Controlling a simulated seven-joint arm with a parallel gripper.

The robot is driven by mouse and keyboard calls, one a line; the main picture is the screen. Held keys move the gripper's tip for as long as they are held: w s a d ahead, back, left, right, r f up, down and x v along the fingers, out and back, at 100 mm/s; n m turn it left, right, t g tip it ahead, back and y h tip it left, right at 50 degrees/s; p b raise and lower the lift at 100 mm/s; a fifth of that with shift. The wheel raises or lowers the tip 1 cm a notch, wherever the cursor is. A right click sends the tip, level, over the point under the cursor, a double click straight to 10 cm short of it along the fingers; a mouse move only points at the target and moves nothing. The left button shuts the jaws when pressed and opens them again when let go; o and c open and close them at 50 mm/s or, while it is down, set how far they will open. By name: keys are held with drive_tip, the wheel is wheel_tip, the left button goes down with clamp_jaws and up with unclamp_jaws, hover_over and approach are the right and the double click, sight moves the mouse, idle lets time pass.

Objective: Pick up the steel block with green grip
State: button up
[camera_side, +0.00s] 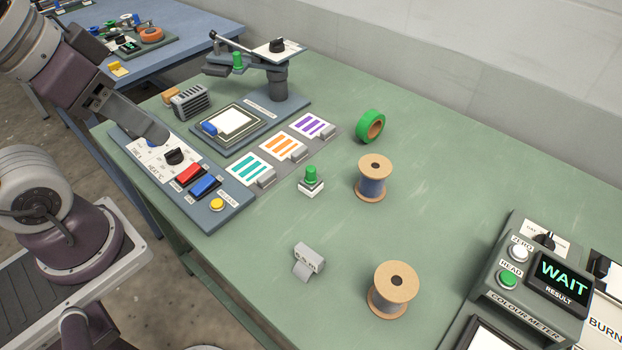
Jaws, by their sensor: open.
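The steel block with green grip (311,183) stands upright on the green table, just right of the striped colour cards. It is a small pale block with a green knob on top. My gripper (153,129) is at the left, over the dial end of the control panel (226,211), well apart from the block. It is open, and I see nothing held in it. The gap between its fingers is hard to make out from this side.
The press (277,84) with its lever stands at the back left. Two spools (373,186) (390,302) and a green tape roll (370,126) stand right of the block. A grey clip-like piece (307,258) lies in front. A colour meter (522,290) stands at the right.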

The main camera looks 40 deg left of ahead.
drive_tip(key=n+g+h, duration=0.7)
drive_tip(key=n+h, duration=0.4)
drive_tip(key=n, duration=0.2)
hover_over(315, 177)
drive_tip(key=s+a, duration=0.3)
wheel_tip(315, 177, down, 15)
drive_tip(key=w+f+n, duration=0.1)
drive_tip(key=f, duration=0.1)
drive_tip(key=w+a+f+n+t+h, duration=0.1)
drive_tip(key=f+n, duration=0.1)
drive_tip(key=f, duration=0.1)
drive_tip(key=w+f+n+h, duration=0.1)
drive_tip(key=f+n, duration=0.1)
drive_tip(key=shift+w+a+f+t, duration=0.15)
drive_tip(key=shift+a+f+t, duration=0.15)
drive_tip(key=shift+a+f, duration=0.1)
drive_tip(key=shift+w+d+f+h, duration=0.1)
drive_tip(key=shift+d+f+h, duration=0.1)
drive_tip(key=shift+f+h, duration=0.1)
drive_tip(key=x, duration=0.6)
drive_tip(key=shift+s+d+f, duration=0.25)
drive_tip(key=shift+s+f, duration=0.05)
drive_tip(key=shift+f, duration=0.05)
clamp_jaws()
